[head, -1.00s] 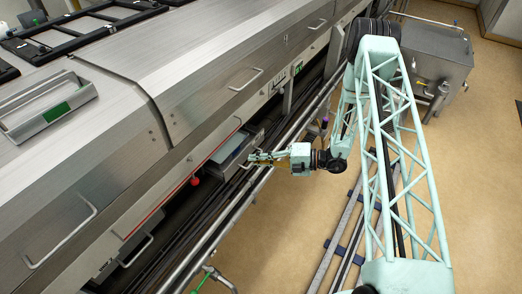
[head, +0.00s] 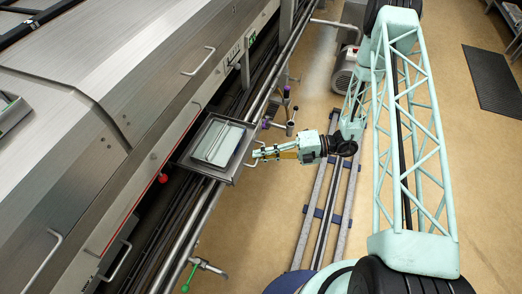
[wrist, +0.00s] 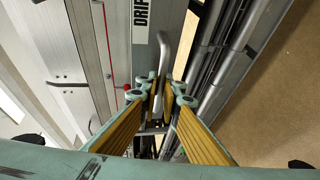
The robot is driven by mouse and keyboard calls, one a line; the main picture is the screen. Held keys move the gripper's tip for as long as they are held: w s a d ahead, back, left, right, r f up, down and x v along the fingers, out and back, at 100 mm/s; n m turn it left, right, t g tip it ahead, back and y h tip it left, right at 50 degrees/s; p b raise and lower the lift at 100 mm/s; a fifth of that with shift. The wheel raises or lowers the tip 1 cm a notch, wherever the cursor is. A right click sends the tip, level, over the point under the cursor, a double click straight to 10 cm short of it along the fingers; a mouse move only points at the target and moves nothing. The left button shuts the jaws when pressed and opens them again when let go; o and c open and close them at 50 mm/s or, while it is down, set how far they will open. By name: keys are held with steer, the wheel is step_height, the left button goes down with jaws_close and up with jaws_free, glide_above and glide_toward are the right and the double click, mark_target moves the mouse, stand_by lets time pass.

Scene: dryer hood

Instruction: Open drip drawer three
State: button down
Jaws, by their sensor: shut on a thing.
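The drip drawer (head: 186,160) is a shallow steel tray. It stands well out from the dryer's side, over the pipes, and a pale flat panel shows inside it. My gripper (head: 261,153) is at its outer front and shut on its bar handle. In the wrist view my gripper (wrist: 161,98) has its yellow-padded fingers closed around the light grey handle (wrist: 163,62). A white label (wrist: 141,22) on the drawer front reads "DRIP", cut off at the picture edge, so the number is not visible.
Long steel pipes (head: 262,88) run along the dryer under the drawer. A red knob (head: 163,178) sits left of it, and a green-handled valve (head: 189,279) is lower down. Another bar handle (head: 115,263) shows below left. The floor to the right is open around my rail.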

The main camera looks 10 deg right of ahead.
steer(key=shift+d, duration=0.1)
steer(key=c, duration=2.8)
jaws_free()
steer(key=shift+d, duration=0.1)
steer(key=shift+s+d+r, duration=0.15)
steer(key=shift+d+r, duration=0.2)
steer(key=shift+d, duration=1.55)
steer(key=shift+s+d+r, duration=0.15)
steer(key=shift+d+r, duration=0.25)
steer(key=shift+d, duration=1.55)
steer(key=shift+s+d+r, duration=0.15)
steer(key=shift+d+r, duration=0.2)
steer(key=shift+d, duration=1.55)
steer(key=shift+r, duration=0.1)
